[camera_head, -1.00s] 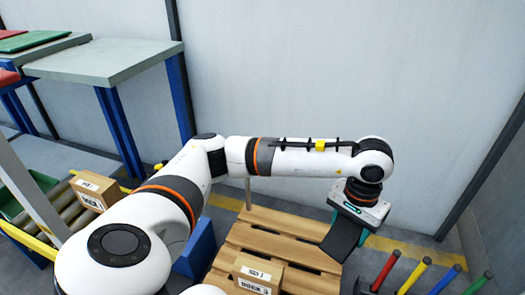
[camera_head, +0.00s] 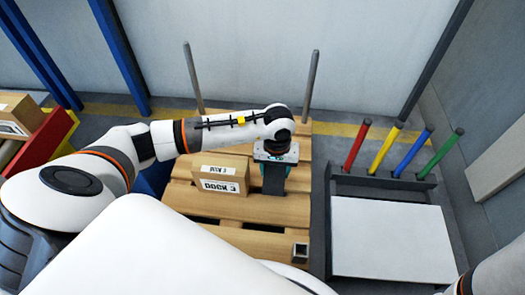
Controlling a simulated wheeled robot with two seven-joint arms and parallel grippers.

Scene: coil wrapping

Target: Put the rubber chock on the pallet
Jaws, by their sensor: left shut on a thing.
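My left gripper (camera_head: 274,184) points down over the wooden pallet (camera_head: 245,208), just right of a cardboard box. It is shut on the rubber chock, a dark piece that is mostly hidden by the gripper in this view. I cannot tell whether the chock touches the pallet boards. My right gripper is not in view; only a bit of my right arm shows at the lower right edge.
To the right stands a rack with red, yellow, blue and green handles (camera_head: 427,143) and a white panel (camera_head: 392,238). A box (camera_head: 20,112) is at far left.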

